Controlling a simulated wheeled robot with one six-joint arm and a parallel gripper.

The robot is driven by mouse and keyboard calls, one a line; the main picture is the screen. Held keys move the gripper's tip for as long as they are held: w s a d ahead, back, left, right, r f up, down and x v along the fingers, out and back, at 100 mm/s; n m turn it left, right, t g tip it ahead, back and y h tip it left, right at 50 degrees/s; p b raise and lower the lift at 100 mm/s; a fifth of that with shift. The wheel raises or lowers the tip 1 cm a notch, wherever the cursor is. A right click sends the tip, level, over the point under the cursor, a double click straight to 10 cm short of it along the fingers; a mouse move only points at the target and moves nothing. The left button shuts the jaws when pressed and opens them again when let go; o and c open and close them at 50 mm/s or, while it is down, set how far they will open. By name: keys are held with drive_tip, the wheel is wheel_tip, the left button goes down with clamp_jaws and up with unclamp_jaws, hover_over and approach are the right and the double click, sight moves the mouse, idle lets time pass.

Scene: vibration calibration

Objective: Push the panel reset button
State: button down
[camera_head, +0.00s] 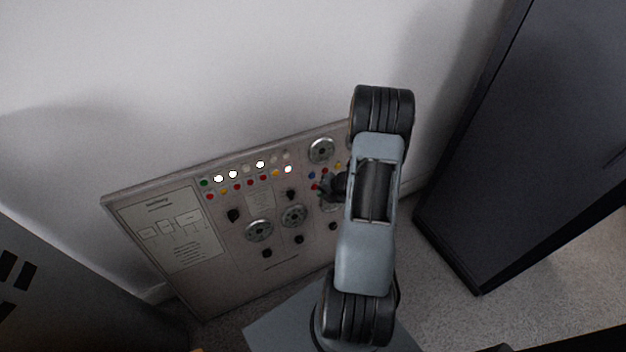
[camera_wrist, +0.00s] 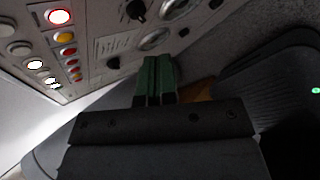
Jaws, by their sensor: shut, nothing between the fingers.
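A beige control panel (camera_head: 225,275) stands by the wall, with coloured buttons, lamps, dials and black knobs. Rows of red and yellow buttons (camera_head: 237,187) run along its upper part, with several white lamps lit (camera_head: 233,174). I cannot tell which button is the reset button. In the wrist view, the panel (camera_wrist: 100,20) is at upper left, with a column of red and yellow buttons (camera_wrist: 65,37) left of the fingers. My gripper (camera_wrist: 153,62) is shut and empty, its green fingers close to the panel face; contact cannot be told. In the head view, my arm hides the panel's right part.
A tall dark cabinet (camera_head: 500,140) stands at the right, and a grey cabinet (camera_head: 60,290) at the lower left. A white wall (camera_head: 180,70) is behind the panel. Speckled floor (camera_head: 540,280) shows at the lower right.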

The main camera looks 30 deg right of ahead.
sight(312, 176)
drive_tip(key=f+m, duration=0.1)
drive_tip(key=s+d+f+m, duration=0.1)
drive_tip(key=shift+d+f+m+h, duration=0.25)
drive_tip(key=shift+d+m+h, duration=0.05)
drive_tip(key=shift+w, duration=0.15)
drive_tip(key=w+d+f, duration=0.1)
drive_tip(key=w, duration=0.7)
drive_tip(key=shift+w+f+p, duration=0.2)
drive_tip(key=shift+f+p, duration=0.15)
drive_tip(key=shift+w+d, duration=0.1)
drive_tip(key=shift+w, duration=0.15)
idle(1.9)
drive_tip(key=shift+w+f, duration=0.1)
drive_tip(key=shift+w, duration=0.05)
drive_tip(key=shift+w, duration=0.35)
idle(0.7)
drive_tip(key=shift+s, duration=0.1)
idle(0.3)
drive_tip(key=shift+s, duration=0.65)
